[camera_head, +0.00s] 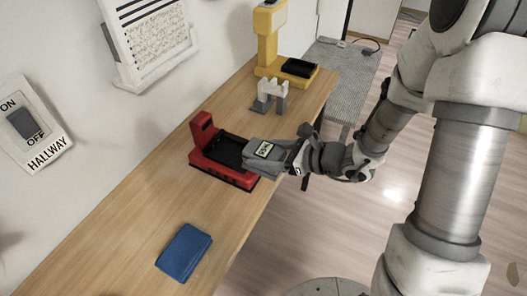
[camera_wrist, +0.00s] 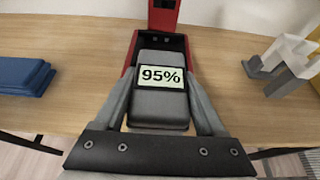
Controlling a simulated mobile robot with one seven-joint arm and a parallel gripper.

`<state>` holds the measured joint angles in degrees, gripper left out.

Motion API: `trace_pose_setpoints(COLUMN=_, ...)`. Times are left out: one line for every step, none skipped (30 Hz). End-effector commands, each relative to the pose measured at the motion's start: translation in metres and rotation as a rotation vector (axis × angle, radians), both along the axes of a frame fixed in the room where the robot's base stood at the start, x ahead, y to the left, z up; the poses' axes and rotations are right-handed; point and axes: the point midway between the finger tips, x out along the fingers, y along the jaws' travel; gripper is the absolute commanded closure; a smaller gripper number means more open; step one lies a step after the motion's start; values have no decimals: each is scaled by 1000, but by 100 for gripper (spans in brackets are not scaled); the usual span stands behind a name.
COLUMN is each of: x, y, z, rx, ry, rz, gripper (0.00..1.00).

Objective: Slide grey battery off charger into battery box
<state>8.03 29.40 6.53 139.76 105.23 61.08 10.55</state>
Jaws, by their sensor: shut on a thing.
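The grey battery (camera_wrist: 158,107) has a pale label reading 95% and lies between my gripper's two fingers in the wrist view. In the head view the battery (camera_head: 262,153) sits at the right end of the red charger (camera_head: 208,158), its far part over the charger's dark bed. The charger also shows in the wrist view (camera_wrist: 180,42), behind the battery. My gripper (camera_head: 284,157) is shut on the battery from the table's edge side. I cannot tell whether the battery still touches the charger's bed. No thing marked as a battery box is clear in view.
A blue folded cloth or pad (camera_head: 184,251) lies at the table's near end. A small grey and white stand (camera_head: 270,94) and a yellow device with a black tray (camera_head: 285,66) stand farther back. A wall switch (camera_head: 33,122) is at left.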

Motion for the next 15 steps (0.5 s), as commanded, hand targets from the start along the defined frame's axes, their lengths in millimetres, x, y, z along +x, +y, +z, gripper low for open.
trace_pose_setpoints(x=0, y=-1, z=1, rx=0, ry=-2, rz=-1, gripper=94)
trace_pose_setpoints(x=0, y=-2, z=1, rx=0, ry=-2, rz=-1, gripper=94)
trace_pose_setpoints(x=-1, y=-4, z=1, rx=0, ry=-2, rz=-1, gripper=94)
trace_pose_setpoints(x=-2, y=-6, z=1, rx=0, ry=-2, rz=-1, gripper=94)
trace_pose_setpoints(x=-2, y=-8, z=1, rx=1, ry=-1, rz=-2, gripper=94)
trace_pose_setpoints(x=-3, y=-11, z=1, rx=0, ry=-1, rz=-3, gripper=94)
trace_pose_setpoints(x=-4, y=-13, z=1, rx=0, ry=-1, rz=-3, gripper=94)
trace_pose_setpoints(x=-5, y=-15, z=1, rx=0, ry=-1, rz=-3, gripper=94)
trace_pose_setpoints(x=-7, y=-18, z=1, rx=1, ry=-1, rz=-2, gripper=94)
trace_pose_setpoints(x=-8, y=-20, z=1, rx=1, ry=-1, rz=-2, gripper=94)
trace_pose_setpoints(x=-8, y=-23, z=1, rx=0, ry=-1, rz=-3, gripper=94)
trace_pose_setpoints(x=-10, y=-26, z=1, rx=0, ry=-1, rz=-3, gripper=94)
trace_pose_setpoints(x=-11, y=-28, z=1, rx=1, ry=-1, rz=-2, gripper=94)
trace_pose_setpoints(x=-11, y=-30, z=1, rx=1, ry=0, rz=-2, gripper=94)
trace_pose_setpoints(x=-12, y=-32, z=1, rx=2, ry=-1, rz=-2, gripper=94)
